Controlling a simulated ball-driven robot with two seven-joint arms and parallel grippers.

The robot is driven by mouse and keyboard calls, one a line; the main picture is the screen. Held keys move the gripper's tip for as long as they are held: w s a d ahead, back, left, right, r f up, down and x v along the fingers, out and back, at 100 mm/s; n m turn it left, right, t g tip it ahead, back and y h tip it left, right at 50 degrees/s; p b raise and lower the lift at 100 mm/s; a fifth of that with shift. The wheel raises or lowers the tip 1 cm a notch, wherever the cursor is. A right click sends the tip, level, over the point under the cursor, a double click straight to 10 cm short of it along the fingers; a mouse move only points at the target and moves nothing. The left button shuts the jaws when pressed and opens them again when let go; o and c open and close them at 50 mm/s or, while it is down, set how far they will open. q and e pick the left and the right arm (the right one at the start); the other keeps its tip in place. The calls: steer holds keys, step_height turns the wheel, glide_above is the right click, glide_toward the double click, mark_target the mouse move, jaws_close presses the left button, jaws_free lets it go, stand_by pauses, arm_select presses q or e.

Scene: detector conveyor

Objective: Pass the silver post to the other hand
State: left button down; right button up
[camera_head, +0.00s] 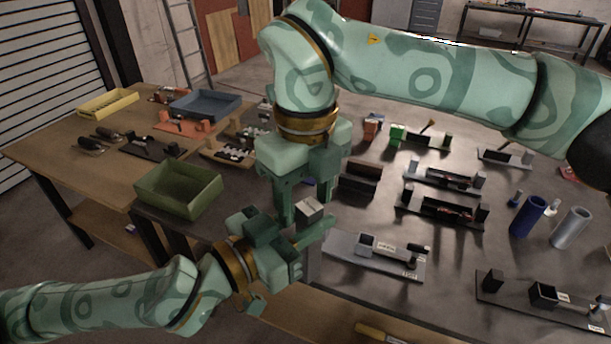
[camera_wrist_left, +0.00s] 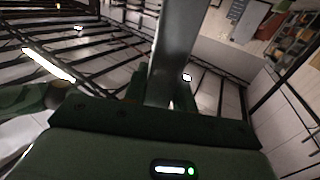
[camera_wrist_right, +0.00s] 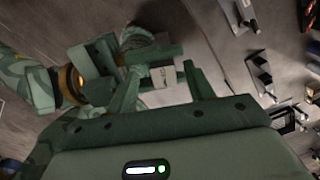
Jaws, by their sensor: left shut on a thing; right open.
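The silver post (camera_head: 309,208) is held by my left gripper (camera_head: 298,229), near the middle of the head view. In the left wrist view the post (camera_wrist_left: 176,45) rises as a long grey bar between the left fingers (camera_wrist_left: 161,90). My right gripper (camera_head: 299,205) points down from above, its fingers close around the top of the post. In the right wrist view the right fingers (camera_wrist_right: 160,72) are spread apart, with the post (camera_wrist_right: 160,77) showing between them. Whether they touch it I cannot tell. The lower part of the post is hidden by the left gripper.
A green bin (camera_head: 180,190) stands left of the grippers. A grey labelled fixture (camera_head: 376,255) lies on the dark table just to the right. Blue (camera_head: 527,216) and silver (camera_head: 571,228) cylinders stand farther right. Black fixtures (camera_head: 440,208) fill the table's middle.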

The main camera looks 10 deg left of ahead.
jaws_close()
arm_select(q)
steer(key=c, duration=1.1)
jaws_free()
steer(key=shift+o, duration=0.2)
